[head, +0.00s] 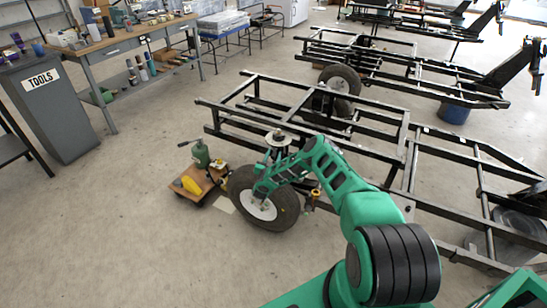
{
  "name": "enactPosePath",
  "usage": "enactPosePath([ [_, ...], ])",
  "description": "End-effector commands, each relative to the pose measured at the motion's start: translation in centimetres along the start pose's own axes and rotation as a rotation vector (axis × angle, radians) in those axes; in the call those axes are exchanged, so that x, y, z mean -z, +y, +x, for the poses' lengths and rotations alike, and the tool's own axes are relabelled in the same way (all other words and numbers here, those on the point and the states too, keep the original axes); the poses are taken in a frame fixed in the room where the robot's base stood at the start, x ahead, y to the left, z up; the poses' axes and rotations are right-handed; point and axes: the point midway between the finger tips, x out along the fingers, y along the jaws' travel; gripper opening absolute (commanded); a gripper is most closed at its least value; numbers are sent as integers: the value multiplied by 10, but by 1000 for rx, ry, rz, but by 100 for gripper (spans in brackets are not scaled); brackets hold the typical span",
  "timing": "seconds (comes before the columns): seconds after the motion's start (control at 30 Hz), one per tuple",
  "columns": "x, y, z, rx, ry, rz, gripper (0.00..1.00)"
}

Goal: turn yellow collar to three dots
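My green arm reaches out from the lower right, and its far end with my gripper (262,197) is in front of the wheel (283,210) of a black frame. The gripper is small and dark here, and I cannot tell whether its fingers are open or shut. A pale round disc (278,136) tops an upright part just behind the arm. A small yellow-orange part (315,193) shows right of the wheel; I cannot tell whether it is the yellow collar. No dots can be made out at this size.
A low wooden dolly (202,191) with a yellow block (191,185) and a green bottle-like part (200,153) stands left of the wheel. The black trailer frame (385,150) fills the right side. A grey tool cabinet (55,110) and workbench (130,38) are at left. The floor at front left is clear.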

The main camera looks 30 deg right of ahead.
Motion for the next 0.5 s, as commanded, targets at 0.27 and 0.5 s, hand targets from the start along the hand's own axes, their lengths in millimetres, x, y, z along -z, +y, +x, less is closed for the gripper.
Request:
enactPosePath([
  [0.27,-1,0,-30,0,-4,2,36],
  [0.5,-3,0,-75,0,-5,0,36],
])
